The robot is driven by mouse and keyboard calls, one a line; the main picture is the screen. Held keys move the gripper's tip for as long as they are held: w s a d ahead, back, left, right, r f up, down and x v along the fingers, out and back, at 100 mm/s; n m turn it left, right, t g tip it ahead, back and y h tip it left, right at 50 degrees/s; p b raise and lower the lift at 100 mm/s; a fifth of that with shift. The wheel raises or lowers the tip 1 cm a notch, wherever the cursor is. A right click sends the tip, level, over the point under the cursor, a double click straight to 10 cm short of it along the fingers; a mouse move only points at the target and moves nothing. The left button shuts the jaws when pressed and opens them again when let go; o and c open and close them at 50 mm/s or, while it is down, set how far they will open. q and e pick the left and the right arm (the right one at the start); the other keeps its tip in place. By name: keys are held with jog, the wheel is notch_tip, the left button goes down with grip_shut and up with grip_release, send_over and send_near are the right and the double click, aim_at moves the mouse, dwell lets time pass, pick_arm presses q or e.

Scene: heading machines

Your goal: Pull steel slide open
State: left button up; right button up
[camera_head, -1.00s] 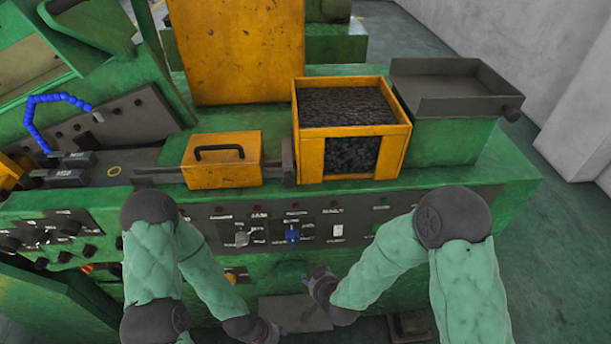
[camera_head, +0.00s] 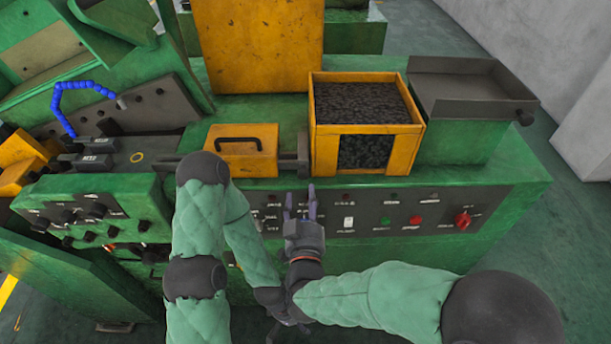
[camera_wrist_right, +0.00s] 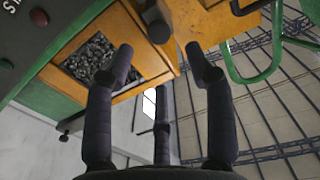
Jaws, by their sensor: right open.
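The steel slide appears to be the grey bar with upright end piece (camera_head: 302,150) between the small yellow box (camera_head: 236,150) and the open yellow bin (camera_head: 366,133). In the right wrist view a dark round-ended part (camera_wrist_right: 156,24) shows above the fingers; I cannot tell if it belongs to the slide. My right gripper (camera_head: 300,197) is open and empty, in front of the control panel, just below the slide's end piece and apart from it. Its spread fingers show in the wrist view (camera_wrist_right: 162,66). My left gripper (camera_head: 284,333) is low, mostly hidden behind my arms.
The yellow bin holds dark small pieces. A grey tray (camera_head: 470,90) sits to its right on the green machine. The panel (camera_head: 420,212) below carries switches and knobs, including a red one (camera_head: 463,220). A blue hose (camera_head: 62,100) curves at left. Floor is clear at right.

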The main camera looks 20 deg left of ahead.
aim_at(304, 175)
jog(key=x, duration=0.8)
jog(key=shift+f, duration=0.1)
grip_shut()
